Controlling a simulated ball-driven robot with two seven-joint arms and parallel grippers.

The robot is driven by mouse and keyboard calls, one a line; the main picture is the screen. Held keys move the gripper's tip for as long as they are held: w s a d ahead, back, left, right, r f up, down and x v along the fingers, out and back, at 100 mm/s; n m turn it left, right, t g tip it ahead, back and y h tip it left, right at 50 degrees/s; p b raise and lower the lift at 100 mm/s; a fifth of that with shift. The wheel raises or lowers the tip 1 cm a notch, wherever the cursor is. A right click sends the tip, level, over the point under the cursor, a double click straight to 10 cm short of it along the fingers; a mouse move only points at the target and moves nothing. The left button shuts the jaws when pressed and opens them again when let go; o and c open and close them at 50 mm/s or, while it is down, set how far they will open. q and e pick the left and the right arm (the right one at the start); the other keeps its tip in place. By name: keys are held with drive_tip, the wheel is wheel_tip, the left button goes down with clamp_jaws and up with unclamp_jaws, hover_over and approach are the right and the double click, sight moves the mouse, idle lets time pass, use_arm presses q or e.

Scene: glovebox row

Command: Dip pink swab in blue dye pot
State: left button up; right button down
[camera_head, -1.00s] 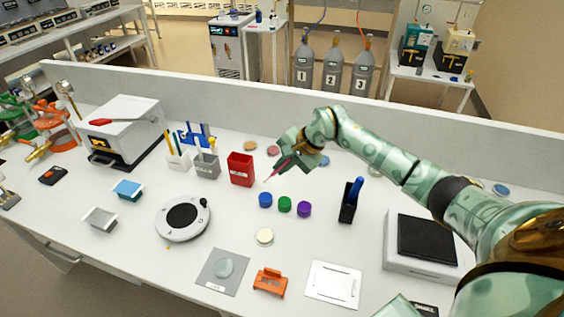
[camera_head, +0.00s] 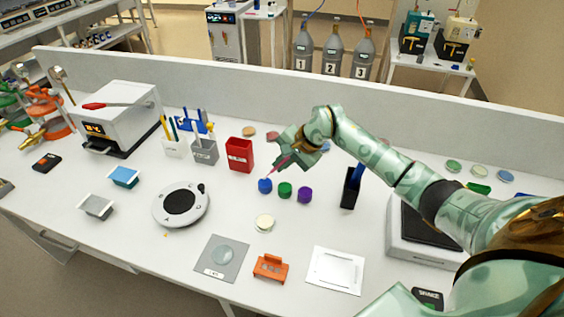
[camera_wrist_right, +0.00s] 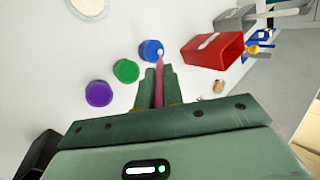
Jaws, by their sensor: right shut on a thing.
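In the head view the tip is just above or at the blue dye pot (camera_head: 265,186). I cannot tell whether the tip touches the dye. The green pot (camera_head: 285,190) and the purple pot (camera_head: 304,195) stand to the right of the blue one. My left gripper is not in view.
A red bin (camera_head: 240,155) stands behind and left of the pots. A black holder (camera_head: 350,189) with a blue item stands to the right. A round white device (camera_head: 181,204) lies to the left, and a pale dish (camera_head: 264,223) lies in front. Bare table surrounds the pots.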

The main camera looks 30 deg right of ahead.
drive_tip(key=shift+s+f+b, duration=0.1)
drive_tip(key=shift+f+b, duration=0.7)
drive_tip(key=shift+f, duration=0.05)
idle(1.9)
drive_tip(key=shift+r, duration=0.1)
drive_tip(key=shift+r+p, duration=0.6)
drive_tip(key=shift+r, duration=0.25)
drive_tip(key=shift+r+p, duration=1.5)
drive_tip(key=shift+r, duration=1.15)
